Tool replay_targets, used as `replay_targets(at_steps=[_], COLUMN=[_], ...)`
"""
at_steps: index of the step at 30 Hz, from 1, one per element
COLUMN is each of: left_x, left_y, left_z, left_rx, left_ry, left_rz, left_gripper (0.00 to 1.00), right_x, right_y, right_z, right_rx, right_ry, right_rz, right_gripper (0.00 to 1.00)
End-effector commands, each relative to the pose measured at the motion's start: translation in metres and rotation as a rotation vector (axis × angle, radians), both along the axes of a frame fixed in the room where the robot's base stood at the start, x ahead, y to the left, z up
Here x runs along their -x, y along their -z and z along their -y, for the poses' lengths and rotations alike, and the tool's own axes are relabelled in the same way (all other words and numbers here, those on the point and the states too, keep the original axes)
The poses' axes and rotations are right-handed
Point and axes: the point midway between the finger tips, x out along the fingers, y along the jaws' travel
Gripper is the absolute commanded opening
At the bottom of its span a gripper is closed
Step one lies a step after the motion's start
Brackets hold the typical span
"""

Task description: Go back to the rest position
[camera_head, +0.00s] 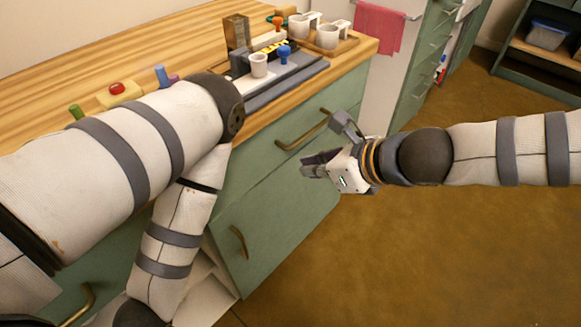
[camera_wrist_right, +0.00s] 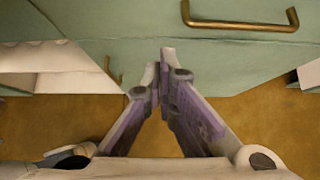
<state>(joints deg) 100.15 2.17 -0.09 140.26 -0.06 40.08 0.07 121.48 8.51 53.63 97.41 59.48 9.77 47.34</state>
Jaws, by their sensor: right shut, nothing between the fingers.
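My right gripper (camera_head: 312,164) is in front of the green cabinet, below the height of the table top, and holds nothing. In the right wrist view its two fingers (camera_wrist_right: 160,80) come together at the tips, with the cabinet front (camera_wrist_right: 130,30) beyond them. My left arm crosses the left of the head view, over the table edge, and bends down in front of the cabinet. The left gripper is not seen.
The wooden table top (camera_head: 120,55) carries a grey tray (camera_head: 285,85), a white cup (camera_head: 258,66), two white mugs on a wooden board (camera_head: 345,45) and a red button on a yellow box (camera_head: 118,93). A drawer handle (camera_head: 302,132) sticks out near my right gripper. The brown floor (camera_head: 430,250) is clear.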

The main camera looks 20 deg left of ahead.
Motion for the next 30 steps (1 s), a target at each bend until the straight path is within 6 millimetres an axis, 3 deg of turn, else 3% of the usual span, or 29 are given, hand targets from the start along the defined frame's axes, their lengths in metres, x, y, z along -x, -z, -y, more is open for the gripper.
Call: replay_targets(at_steps=[3, 9, 11, 13, 17, 21, 24, 27, 30], left_x=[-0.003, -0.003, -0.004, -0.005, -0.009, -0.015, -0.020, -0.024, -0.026], left_y=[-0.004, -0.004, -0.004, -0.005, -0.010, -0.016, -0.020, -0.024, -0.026], left_z=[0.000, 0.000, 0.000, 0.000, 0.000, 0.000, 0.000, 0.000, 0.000], left_rx=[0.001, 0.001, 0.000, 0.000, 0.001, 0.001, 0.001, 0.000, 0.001], left_ry=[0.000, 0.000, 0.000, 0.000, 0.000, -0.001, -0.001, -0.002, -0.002], left_rz=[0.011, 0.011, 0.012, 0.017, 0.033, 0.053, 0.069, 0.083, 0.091], left_gripper=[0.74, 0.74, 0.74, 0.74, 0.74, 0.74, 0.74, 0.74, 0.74], right_x=[0.003, 0.006, 0.011, 0.028, 0.093, 0.181, 0.248, 0.306, 0.346], right_y=[-0.012, -0.012, -0.003, 0.023, 0.103, 0.168, 0.189, 0.189, 0.180], right_z=[0.012, 0.017, 0.021, 0.035, 0.095, 0.183, 0.249, 0.303, 0.337], right_rx=[0.001, 0.004, 0.027, 0.104, 0.358, 0.588, 0.674, 0.678, 0.636], right_ry=[0.001, -0.001, -0.019, -0.082, -0.356, -0.776, -1.120, -1.434, -1.651], right_rz=[0.001, -0.004, 0.003, 0.027, 0.115, 0.213, 0.275, 0.330, 0.373], right_gripper=[0.00, 0.00, 0.00, 0.00, 0.00, 0.00, 0.00, 0.00, 0.00])
